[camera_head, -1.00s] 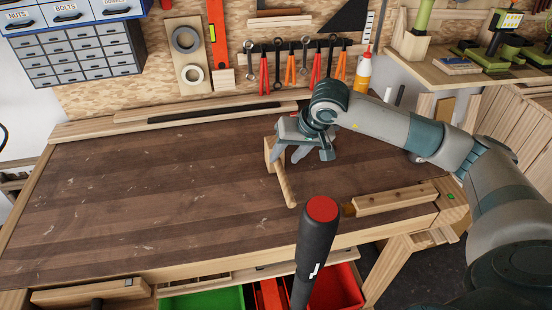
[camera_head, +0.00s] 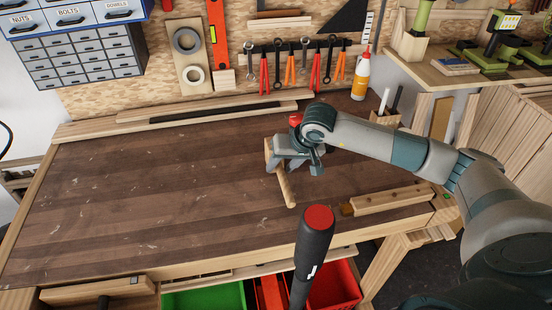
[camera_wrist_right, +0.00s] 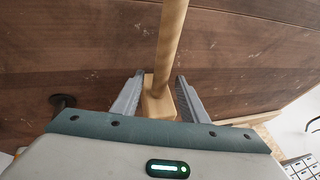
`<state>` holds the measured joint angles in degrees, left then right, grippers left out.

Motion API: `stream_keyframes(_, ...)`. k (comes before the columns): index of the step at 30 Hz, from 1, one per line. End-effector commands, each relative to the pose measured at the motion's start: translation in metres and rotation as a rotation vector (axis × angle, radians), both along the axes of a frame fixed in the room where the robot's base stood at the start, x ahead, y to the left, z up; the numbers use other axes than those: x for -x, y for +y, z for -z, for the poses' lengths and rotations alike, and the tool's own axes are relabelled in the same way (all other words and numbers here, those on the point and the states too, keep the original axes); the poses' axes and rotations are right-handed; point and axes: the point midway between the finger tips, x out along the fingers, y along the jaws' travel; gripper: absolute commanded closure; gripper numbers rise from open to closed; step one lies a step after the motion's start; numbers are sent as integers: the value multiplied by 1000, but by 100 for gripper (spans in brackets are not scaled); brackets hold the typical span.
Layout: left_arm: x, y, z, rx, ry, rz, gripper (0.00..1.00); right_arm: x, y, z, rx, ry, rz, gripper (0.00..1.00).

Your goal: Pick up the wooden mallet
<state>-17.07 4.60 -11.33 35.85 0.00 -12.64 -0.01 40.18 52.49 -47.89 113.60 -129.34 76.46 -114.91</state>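The wooden mallet lies on the bench, its pale handle (camera_head: 287,190) pointing toward the front edge. Its head is partly hidden by my right gripper (camera_head: 279,164) in the head view. In the right wrist view, the mallet head (camera_wrist_right: 158,106) sits between the two fingers of the right gripper (camera_wrist_right: 160,88). Narrow gaps seem to show beside it, so the fingers look open around the head. The handle (camera_wrist_right: 171,40) runs up from it, away from the palm. My left gripper is not in view.
The workbench (camera_head: 140,185) is clear to the left. A wooden block (camera_head: 393,199) lies to the right of the mallet. A black handle with a red end (camera_head: 317,245) stands up in the foreground. A glue bottle (camera_head: 361,76) stands at the back.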

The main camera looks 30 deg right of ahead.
Motion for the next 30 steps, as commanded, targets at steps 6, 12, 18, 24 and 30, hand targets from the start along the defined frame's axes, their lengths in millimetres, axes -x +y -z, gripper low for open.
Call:
stream_keyframes(6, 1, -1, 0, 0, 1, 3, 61, 0, 0, 0, 0, 0, 0, 65)
stream_keyframes(12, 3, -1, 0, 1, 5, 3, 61, 0, 0, -1, 0, 0, 0, 100)
stream_keyframes(18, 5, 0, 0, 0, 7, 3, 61, -1, 0, -2, 0, -3, 0, 100)
stream_keyframes(24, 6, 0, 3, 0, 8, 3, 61, -1, 0, -6, -2, -4, 0, 100)
stream_keyframes(30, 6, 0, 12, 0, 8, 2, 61, -2, 0, -26, -1, -8, -1, 100)
